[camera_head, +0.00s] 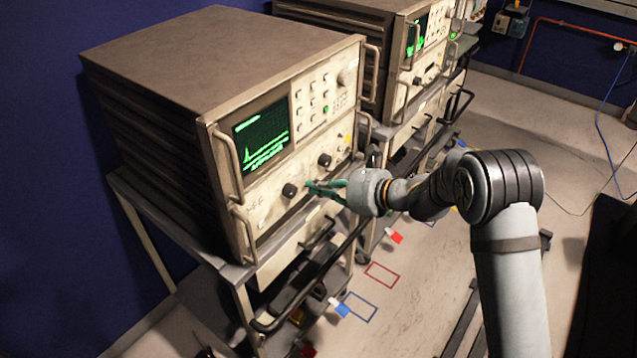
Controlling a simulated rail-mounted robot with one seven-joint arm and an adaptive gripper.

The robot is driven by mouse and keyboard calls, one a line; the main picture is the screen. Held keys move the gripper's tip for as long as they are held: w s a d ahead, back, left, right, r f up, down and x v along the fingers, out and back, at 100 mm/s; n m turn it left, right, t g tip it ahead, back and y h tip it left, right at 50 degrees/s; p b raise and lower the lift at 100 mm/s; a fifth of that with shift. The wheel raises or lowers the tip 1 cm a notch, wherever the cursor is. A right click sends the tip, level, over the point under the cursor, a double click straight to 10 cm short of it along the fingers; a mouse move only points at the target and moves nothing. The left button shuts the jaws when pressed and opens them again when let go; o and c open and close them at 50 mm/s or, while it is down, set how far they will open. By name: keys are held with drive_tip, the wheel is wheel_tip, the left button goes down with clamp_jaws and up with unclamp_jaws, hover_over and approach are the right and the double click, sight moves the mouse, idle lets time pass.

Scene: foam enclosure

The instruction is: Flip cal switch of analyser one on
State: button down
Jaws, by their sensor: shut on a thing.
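The nearest analyser (285,190) stands on a cart, with a lit green screen (261,133), a grid of buttons and two dark round knobs on its front panel. I cannot read the panel labels or tell the switch's position.
A second analyser (418,60) stands behind to the right on its own cart. A metal handle (243,230) juts from the near panel's left edge. Coloured rectangles (382,274) mark the floor. The floor at the right is mostly clear, with a blue cable (603,125) there.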

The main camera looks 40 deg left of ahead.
drive_tip(key=c, duration=1.9)
unclamp_jaws()
drive_tip(key=shift+r, duration=0.1)
drive_tip(key=shift+o, duration=0.2)
drive_tip(key=v, duration=1.2)
drive_tip(key=shift+s, duration=0.1)
drive_tip(key=x, duration=0.4)
drive_tip(key=b+x, duration=0.1)
drive_tip(key=x, duration=0.7)
drive_tip(key=shift+f+b, duration=0.3)
drive_tip(key=shift+f, duration=0.2)
drive_tip(key=shift+r+y+b, duration=0.1)
drive_tip(key=shift+y+b, duration=0.4)
drive_tip(key=shift+b, duration=0.3)
drive_tip(key=shift+r, duration=0.25)
